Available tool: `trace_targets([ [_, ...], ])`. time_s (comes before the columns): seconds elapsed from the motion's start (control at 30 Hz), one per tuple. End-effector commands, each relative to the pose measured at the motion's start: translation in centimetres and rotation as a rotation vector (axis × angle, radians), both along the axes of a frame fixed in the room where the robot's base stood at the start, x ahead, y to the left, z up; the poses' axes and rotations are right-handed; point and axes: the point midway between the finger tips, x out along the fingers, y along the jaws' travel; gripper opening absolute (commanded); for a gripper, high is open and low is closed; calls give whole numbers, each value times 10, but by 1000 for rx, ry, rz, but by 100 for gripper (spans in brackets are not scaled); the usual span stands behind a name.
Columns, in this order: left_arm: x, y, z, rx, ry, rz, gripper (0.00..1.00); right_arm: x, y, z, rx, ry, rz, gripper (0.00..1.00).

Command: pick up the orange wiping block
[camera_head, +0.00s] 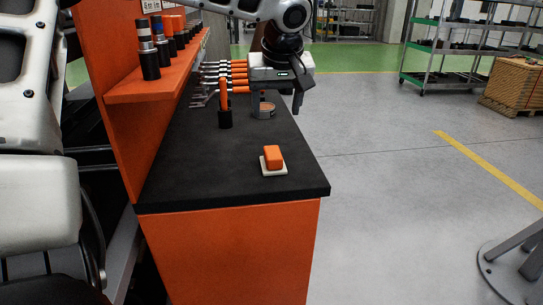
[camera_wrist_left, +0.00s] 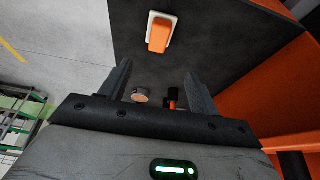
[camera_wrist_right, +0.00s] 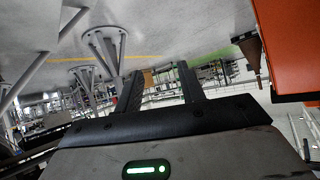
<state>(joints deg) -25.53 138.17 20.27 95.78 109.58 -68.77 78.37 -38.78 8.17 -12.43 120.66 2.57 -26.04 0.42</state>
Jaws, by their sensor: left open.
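The orange wiping block (camera_head: 273,156) sits on a small white pad (camera_head: 273,171) near the front right of the black bench top. It also shows in the left wrist view (camera_wrist_left: 159,35), ahead of the fingertips and clear of them. My left gripper (camera_head: 276,104) is open and empty, above the bench and farther back than the block. Its spread fingers show in the left wrist view (camera_wrist_left: 157,70). My right gripper (camera_wrist_right: 160,72) is open and empty in the right wrist view, away from the block, and is out of the head view.
The black bench top (camera_head: 205,170) is bare around the block. A round grey tin (camera_head: 265,111) and a black cup holding an orange-handled tool (camera_head: 225,112) stand farther back. An orange shelf (camera_head: 150,87) with dark cylinders runs along the left. Open floor lies right.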

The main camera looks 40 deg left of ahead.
Motion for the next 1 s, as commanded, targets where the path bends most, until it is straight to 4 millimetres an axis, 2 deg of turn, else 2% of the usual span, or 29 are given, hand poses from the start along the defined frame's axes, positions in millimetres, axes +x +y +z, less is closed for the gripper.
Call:
trace_targets([
  [0.17, 3, 4, -14, 1, 2, 0, 62, 0, 0, -1, 0, 0, 1, 39],
  [0.5, 20, 26, -79, 3, 4, -1, 62, 0, 0, 0, 0, 1, 1, 39],
  [0.87, 29, 35, -109, 4, 2, -3, 62, 0, 0, 3, -4, 1, 2, 39],
  [1.0, 35, 41, -129, 5, 3, -3, 62, 0, -1, 6, -13, 4, 4, 39],
])
